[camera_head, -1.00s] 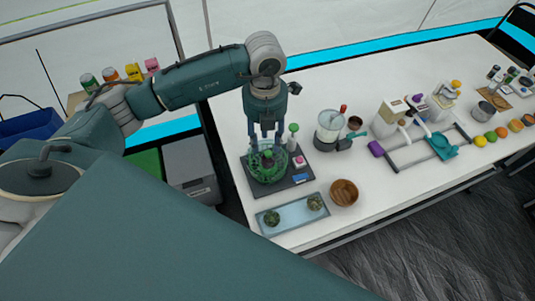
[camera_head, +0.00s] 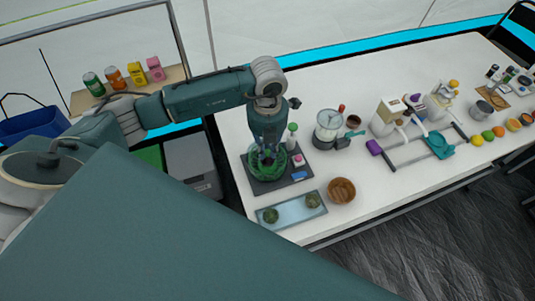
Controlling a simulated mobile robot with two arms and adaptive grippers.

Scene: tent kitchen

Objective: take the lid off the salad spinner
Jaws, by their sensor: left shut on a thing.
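The salad spinner (camera_head: 262,177) is a round green, see-through bowl on a dark mat near the table's left end. My left gripper (camera_head: 268,157) points down over the middle of its top, fingers closed at the lid. The gripper hides most of the lid and its knob, and I cannot make out the exact grip. The lid looks seated on or close to the bowl. My right gripper is not in view.
On the dark mat (camera_head: 303,183) beside the spinner stand a green-topped bottle (camera_head: 291,136) and a small pink item. A tray (camera_head: 290,213) with two round green things and a wooden bowl (camera_head: 341,191) are in front. A blender-like jar (camera_head: 328,125) stands to the right.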

